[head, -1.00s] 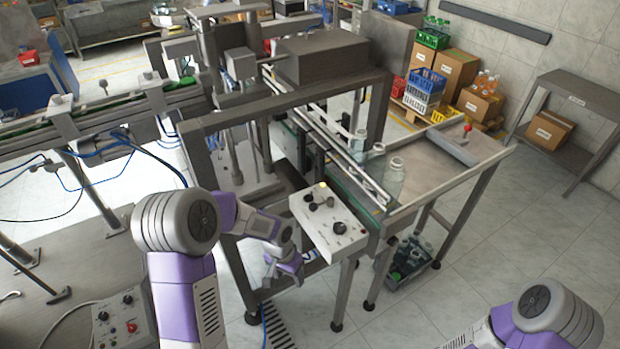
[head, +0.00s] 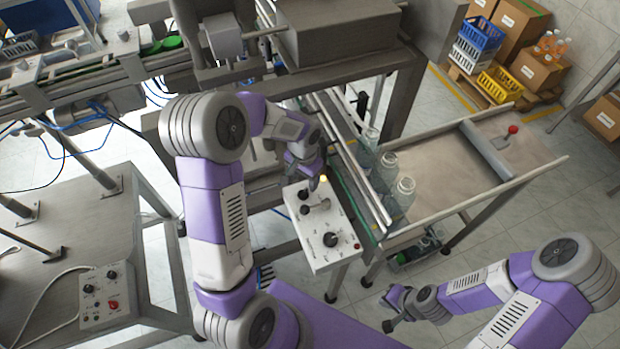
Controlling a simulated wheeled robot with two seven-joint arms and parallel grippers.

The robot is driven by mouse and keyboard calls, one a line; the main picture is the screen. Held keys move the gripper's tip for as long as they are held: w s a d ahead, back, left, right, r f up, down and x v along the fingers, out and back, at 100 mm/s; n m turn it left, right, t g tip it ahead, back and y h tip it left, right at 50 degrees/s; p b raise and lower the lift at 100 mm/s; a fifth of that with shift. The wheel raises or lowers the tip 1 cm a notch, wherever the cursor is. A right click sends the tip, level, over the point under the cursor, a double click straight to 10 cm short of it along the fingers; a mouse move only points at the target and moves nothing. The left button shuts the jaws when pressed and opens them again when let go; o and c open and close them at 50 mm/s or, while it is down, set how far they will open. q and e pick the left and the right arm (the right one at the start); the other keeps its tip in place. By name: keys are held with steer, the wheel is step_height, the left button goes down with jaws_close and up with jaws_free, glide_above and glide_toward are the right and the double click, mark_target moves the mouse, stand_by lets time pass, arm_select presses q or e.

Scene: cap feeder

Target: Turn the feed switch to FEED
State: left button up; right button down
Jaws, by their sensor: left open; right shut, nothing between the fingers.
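The white control panel (head: 318,258) stands in the middle, in front of the conveyor. It carries several black knobs, among them a large round one (head: 330,240) and a switch with a lever (head: 325,204), plus a lit yellow lamp (head: 323,179) and a red button (head: 357,246). The labels are too small to read, so I cannot tell which one is the feed switch. My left gripper (head: 313,181) is open above the panel's far end, close to the lamp; I cannot tell whether it touches anything. My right gripper (head: 389,325) is shut and empty, low at the front right, away from the panel.
A metal tray table (head: 450,175) with a red-knobbed lever (head: 512,130) lies further right. A second control box (head: 103,293) sits on the left bench. Floor at the right front is free.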

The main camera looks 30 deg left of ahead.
mark_target(304, 191)
arm_select(q)
steer(key=f, duration=0.6)
steer(key=shift+s, duration=0.3)
steer(key=c, duration=1)
